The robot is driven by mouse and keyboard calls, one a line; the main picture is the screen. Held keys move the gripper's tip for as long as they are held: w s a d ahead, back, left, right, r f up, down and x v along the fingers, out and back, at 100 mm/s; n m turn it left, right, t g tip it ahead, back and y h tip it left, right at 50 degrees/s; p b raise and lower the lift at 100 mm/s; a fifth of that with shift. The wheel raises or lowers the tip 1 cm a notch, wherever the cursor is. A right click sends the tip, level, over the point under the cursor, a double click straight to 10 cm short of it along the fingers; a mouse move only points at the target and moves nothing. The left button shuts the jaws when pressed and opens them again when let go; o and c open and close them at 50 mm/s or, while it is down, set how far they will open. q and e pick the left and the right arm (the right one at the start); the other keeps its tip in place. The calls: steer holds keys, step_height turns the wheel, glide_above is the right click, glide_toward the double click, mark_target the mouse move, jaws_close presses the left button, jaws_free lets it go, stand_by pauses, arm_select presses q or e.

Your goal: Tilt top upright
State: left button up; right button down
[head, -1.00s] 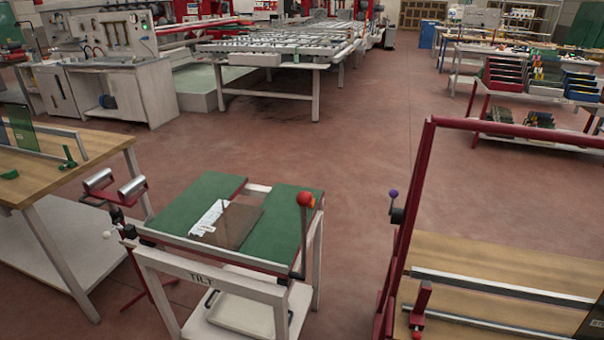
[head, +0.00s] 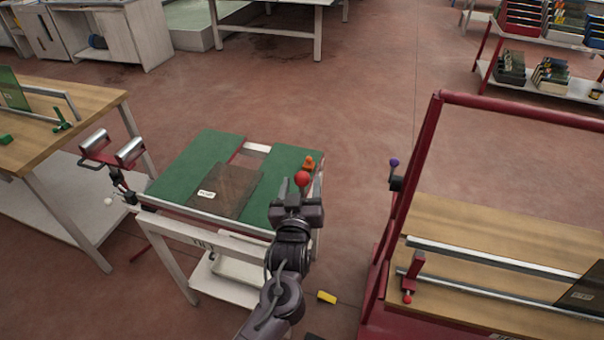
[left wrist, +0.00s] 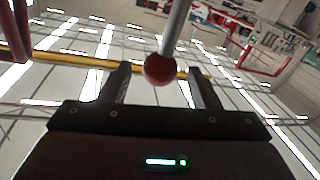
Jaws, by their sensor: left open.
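The tilt top (head: 205,155) is a green-covered tabletop in two sections, lying flat on a white frame. A brown tinted glass pane (head: 232,180) with a white label lies on it. At its right front corner a lever ends in a red ball knob (head: 302,178). My left gripper (head: 299,190) is open at this knob. In the left wrist view the red ball (left wrist: 160,70) sits between the two fingertips, with gaps on both sides. The gripper and forearm hide most of the lever in the head view. My right gripper is not in view.
A red-framed rack (head: 402,205) with a wooden bed stands close on the right. A wooden table (head: 85,115) and a roller stand (head: 122,152) are at left. A small orange object (head: 309,163) is beside the knob. A yellow object (head: 327,297) is on the floor.

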arm_select(q)
steer(key=shift+w+d, duration=0.2)
steer(key=shift+w, duration=1.05)
steer(key=shift+f, duration=0.1)
jaws_close()
